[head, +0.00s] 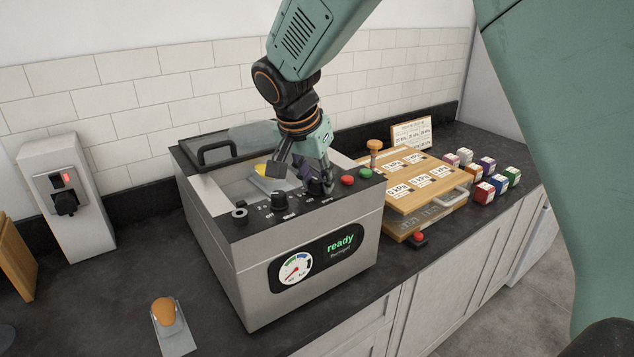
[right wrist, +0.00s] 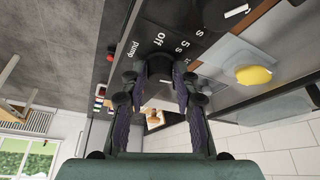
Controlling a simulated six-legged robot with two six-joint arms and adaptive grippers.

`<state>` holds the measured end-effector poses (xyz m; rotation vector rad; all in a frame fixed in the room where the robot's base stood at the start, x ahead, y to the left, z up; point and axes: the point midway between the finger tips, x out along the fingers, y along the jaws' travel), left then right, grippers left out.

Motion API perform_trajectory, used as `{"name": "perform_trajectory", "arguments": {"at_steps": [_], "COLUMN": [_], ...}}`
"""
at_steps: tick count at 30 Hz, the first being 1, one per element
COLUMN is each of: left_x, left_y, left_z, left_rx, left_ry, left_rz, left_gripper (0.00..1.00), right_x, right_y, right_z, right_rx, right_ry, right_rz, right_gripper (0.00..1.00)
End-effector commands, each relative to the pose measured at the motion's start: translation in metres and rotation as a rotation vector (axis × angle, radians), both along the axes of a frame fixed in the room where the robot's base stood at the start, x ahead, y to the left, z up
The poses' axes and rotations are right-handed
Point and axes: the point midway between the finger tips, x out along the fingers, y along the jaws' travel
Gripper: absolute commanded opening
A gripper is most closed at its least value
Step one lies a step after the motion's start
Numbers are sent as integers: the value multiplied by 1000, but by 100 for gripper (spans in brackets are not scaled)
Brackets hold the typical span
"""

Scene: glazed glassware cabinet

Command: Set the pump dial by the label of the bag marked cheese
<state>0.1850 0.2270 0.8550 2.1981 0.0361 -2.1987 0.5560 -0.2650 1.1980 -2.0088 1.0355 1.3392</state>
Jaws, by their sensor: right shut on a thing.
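The vacuum machine (head: 300,250) stands on the dark counter with dials on its top panel. My right gripper (head: 318,178) reaches down to the panel's right part and is shut on the pump dial (head: 328,188), which the fingers mostly hide. A bag with a yellow piece (head: 270,172) lies in the machine's chamber and also shows in the right wrist view (right wrist: 253,75). No bag label is readable. My left gripper is not in view.
Another dial (head: 279,202) and red and green buttons (head: 356,178) flank my right gripper. A bag with an orange piece (head: 168,318) lies at the front. A wooden board with kPa cards (head: 430,185) and several small boxes (head: 484,192) stand right. The machine's display reads "ready".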

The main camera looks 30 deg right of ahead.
Motion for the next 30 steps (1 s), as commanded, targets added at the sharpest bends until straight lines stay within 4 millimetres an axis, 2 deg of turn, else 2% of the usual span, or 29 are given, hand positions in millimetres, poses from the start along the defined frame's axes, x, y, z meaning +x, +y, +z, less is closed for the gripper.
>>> {"name": "perform_trajectory", "arguments": {"at_steps": [18, 30], "left_x": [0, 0], "left_y": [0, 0], "left_z": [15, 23], "left_rx": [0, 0], "left_ry": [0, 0], "left_rz": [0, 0], "left_gripper": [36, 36], "right_x": [3, 3], "right_y": [2, 2], "right_z": [0, 0], "right_rx": [4, 3], "right_ry": [4, 4], "right_rz": [-543, -717], "right_gripper": [0, 0]}}
